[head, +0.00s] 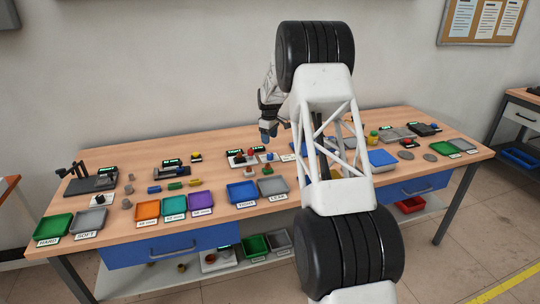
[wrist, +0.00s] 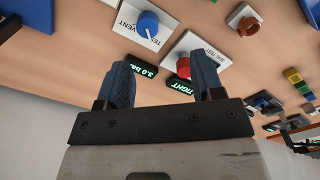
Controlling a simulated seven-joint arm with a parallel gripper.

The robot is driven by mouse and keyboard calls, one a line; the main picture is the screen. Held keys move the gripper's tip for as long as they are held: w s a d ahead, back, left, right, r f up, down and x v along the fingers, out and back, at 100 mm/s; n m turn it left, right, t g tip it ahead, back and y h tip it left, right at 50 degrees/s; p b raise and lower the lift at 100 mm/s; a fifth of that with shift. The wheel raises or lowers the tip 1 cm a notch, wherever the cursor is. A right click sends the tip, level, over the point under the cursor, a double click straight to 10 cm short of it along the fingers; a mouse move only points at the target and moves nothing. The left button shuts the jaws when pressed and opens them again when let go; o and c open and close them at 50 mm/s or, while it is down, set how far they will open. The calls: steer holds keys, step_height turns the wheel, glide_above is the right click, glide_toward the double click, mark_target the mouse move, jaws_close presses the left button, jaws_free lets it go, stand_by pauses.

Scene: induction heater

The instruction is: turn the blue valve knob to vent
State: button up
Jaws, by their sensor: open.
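The blue valve knob (wrist: 147,24) sits on a white plate lettered TEST and VENT, at the top of the wrist view. A pale pointer mark shows on the knob's near side; I cannot tell exactly which word it points to. A small display (wrist: 144,70) beside the plate reads about 3.0 bar. In the head view the knob (head: 270,156) is tiny, on the bench below my gripper. My gripper (wrist: 163,80) is open and empty, its fingers apart from the knob. In the head view it (head: 269,132) hangs above the bench, partly behind my arm.
A red knob (wrist: 183,66) on another white plate lies close to the valve plate, with a TIGHT display (wrist: 181,87) beside it. An orange-brown part (wrist: 243,18) stands nearby. Blue (head: 242,193) and grey (head: 272,188) trays lie at the bench front.

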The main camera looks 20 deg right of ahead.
mark_target(270, 154)
steer(key=shift+w+d+f, duration=0.25)
steer(key=shift+w+f, duration=0.3)
steer(key=shift+f, duration=0.25)
steer(key=shift+w+d+f, duration=0.25)
steer(key=shift+w+f, duration=0.25)
steer(key=shift+f, duration=0.25)
steer(key=shift+f, duration=3.9)
steer(key=c, duration=0.9)
